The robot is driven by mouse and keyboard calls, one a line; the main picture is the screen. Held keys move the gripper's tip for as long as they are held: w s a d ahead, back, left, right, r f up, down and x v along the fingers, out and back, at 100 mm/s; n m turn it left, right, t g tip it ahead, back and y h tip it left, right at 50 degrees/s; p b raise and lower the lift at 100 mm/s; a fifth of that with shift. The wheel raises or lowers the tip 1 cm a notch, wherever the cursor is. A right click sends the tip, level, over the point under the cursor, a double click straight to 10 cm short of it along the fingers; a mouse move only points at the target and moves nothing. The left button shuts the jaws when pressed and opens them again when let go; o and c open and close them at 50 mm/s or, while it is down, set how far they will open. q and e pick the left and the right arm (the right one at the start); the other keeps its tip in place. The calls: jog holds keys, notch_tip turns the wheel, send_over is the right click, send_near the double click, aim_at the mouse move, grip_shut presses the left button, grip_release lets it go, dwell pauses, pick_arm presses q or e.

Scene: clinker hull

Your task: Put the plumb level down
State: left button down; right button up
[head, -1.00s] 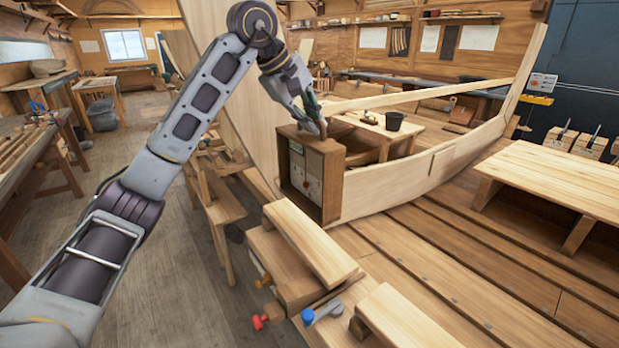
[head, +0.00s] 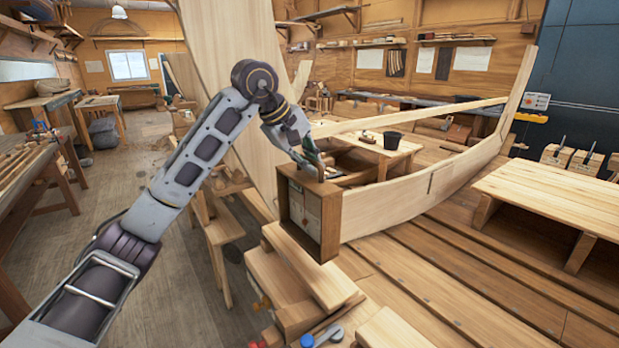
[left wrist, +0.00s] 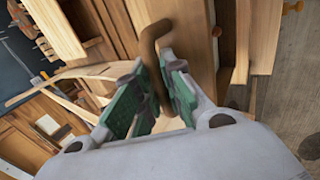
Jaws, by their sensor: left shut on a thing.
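The plumb level (head: 330,215) is a brown wooden box-shaped thing with a pale panel on its front, in the middle of the head view. My left gripper (head: 318,164) is at its top, fingers pointing down. In the left wrist view, my left gripper (left wrist: 160,88) is shut on its bent brown handle (left wrist: 150,45) between green pads. The level hangs about upright, and its lower edge overlaps the back of a pale plank (head: 312,275) in the picture. I cannot tell whether it touches anything below. My right gripper is not in view.
The pale hull side (head: 425,195) runs behind and right of the level. A low wooden platform (head: 560,200) stands at the right. A black bucket (head: 392,140) stands on a table beyond the hull side. A blue-handled clamp (head: 322,338) is near the front edge. Floor boards (head: 455,275) are clear.

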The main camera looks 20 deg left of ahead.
aim_at(309, 176)
pick_arm(q)
jog(key=shift+f, duration=2.45)
jog(key=c, duration=1.5)
grip_release()
jog(key=shift+r, duration=0.1)
jog(key=shift+r, duration=0.35)
jog(key=shift+s+a+r, duration=0.15)
jog(key=shift+r, duration=0.15)
jog(key=v, duration=1.1)
jog(key=shift+s+b, duration=0.15)
jog(key=shift+b, duration=0.25)
